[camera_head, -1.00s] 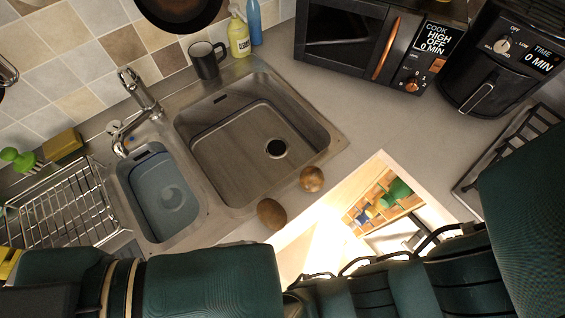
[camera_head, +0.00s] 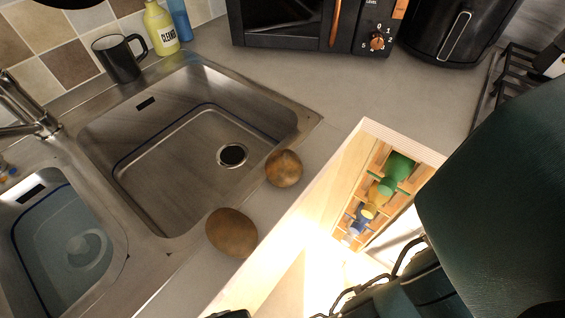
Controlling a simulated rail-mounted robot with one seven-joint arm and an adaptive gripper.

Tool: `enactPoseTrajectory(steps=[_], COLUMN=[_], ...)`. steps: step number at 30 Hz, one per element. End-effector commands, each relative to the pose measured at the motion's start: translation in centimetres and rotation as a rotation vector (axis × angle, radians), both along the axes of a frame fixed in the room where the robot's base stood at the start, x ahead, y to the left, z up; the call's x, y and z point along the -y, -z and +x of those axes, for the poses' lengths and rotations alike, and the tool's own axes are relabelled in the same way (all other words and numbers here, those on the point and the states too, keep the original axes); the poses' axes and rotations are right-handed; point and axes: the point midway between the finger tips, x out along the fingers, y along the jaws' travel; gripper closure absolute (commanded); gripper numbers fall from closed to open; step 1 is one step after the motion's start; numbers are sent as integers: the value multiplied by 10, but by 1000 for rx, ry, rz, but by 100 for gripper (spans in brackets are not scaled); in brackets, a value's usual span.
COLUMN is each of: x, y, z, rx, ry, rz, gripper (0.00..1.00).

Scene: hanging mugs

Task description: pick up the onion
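A round, golden-brown onion (camera_head: 284,168) rests on the counter strip along the front edge of the large sink basin. Below and left of it lies a larger, oval brown item (camera_head: 231,232), which looks like a potato. The two are apart. My gripper's fingers do not show; only dark green links of my arm show at the right and bottom of the head camera view. Nothing covers the onion.
A double steel sink (camera_head: 190,140) lies left of the onion. An open wooden drawer (camera_head: 400,137) with several coloured items is at the right. A black mug (camera_head: 119,60), a cleaner bottle (camera_head: 161,28), a microwave (camera_head: 290,25) and an air fryer (camera_head: 455,35) stand behind.

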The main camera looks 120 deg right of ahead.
Motion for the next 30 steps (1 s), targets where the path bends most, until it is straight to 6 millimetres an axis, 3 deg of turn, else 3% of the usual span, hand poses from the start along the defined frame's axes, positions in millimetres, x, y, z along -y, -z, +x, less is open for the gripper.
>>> enactPoseTrajectory(steps=[11, 18, 30], x=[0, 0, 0], y=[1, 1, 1], z=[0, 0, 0], rx=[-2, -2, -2], ry=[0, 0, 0], rz=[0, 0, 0], gripper=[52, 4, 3])
